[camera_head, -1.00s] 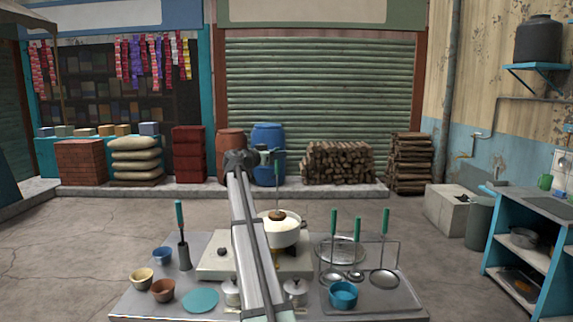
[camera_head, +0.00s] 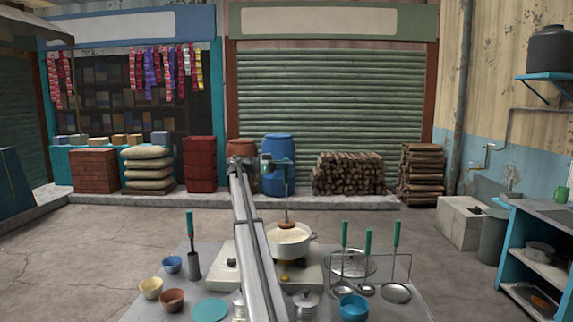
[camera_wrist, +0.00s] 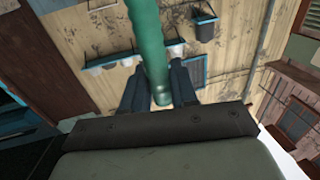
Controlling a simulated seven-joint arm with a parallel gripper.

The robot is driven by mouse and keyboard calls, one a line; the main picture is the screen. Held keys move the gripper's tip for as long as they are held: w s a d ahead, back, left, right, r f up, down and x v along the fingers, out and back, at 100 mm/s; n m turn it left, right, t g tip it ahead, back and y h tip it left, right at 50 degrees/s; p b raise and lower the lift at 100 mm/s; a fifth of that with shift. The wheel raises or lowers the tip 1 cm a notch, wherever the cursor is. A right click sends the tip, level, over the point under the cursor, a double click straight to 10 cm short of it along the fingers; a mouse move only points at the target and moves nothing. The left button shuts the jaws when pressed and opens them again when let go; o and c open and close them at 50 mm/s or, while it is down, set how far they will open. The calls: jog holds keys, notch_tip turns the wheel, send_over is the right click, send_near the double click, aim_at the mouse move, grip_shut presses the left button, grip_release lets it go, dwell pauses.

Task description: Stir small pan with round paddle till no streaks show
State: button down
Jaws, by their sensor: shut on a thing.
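The small pan (camera_head: 300,247) is a pale round pot with a cream-white liquid (camera_head: 283,237) inside, standing on the stove (camera_head: 313,275). My gripper (camera_head: 276,162) is high above the back of the pan. It is shut on the green handle of the round paddle; the handle (camera_wrist: 150,40) stands between both fingers in the wrist view. The brown round paddle (camera_head: 287,225) hangs upright at the back part of the pan's opening. I cannot tell whether it touches the liquid. Streaks are too small to make out.
Several small bowls (camera_head: 172,300) and a green-handled tool (camera_head: 192,262) stand left of the stove. A rack with green-handled ladles (camera_head: 396,290) and a blue cup (camera_head: 353,308) are to the right. Lidded pots (camera_head: 306,303) stand in front, near my arm.

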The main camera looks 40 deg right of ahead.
aim_at(286, 184)
jog(key=shift+f, duration=3.4)
jog(key=shift+w+a, duration=0.1)
